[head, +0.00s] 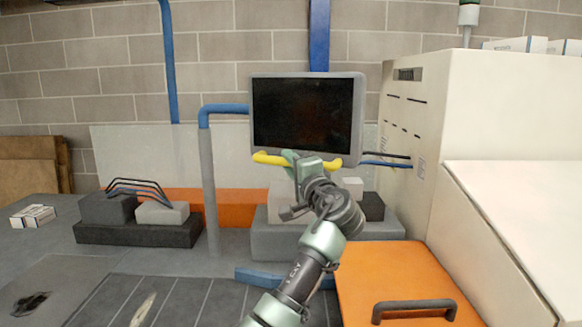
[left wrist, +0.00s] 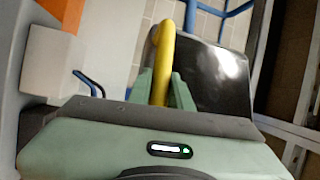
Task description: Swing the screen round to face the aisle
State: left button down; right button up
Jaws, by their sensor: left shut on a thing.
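The screen (head: 303,115) is a dark panel in a grey frame, upright, its dark face turned toward my head camera. A yellow handle bar (head: 268,158) runs along its lower edge. My left gripper (head: 303,160) is shut on this bar near its middle and hides part of it. In the left wrist view the bar (left wrist: 164,55) passes between the two green fingers (left wrist: 162,88), with the dark screen (left wrist: 212,75) behind it. A blue arm (head: 222,109) on a grey post (head: 209,185) reaches the screen's left side. My right gripper is not in view.
A large cream cabinet (head: 500,110) stands close on the right. An orange panel with a dark handle (head: 395,275) is in front of it. Grey blocks with cables (head: 140,210) sit left of the post. A block wall (head: 205,60) is behind.

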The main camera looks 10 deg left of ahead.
pick_arm(q)
jog(key=shift+f, duration=0.2)
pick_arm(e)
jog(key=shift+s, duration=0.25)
pick_arm(q)
jog(key=c, duration=1.3)
grip_release()
jog(key=shift+r, duration=0.1)
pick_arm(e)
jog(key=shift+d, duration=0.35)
pick_arm(q)
jog(key=b+v, duration=0.2)
jog(key=v, duration=0.5)
jog(key=shift+s+d, duration=0.25)
jog(key=shift+s, duration=0.05)
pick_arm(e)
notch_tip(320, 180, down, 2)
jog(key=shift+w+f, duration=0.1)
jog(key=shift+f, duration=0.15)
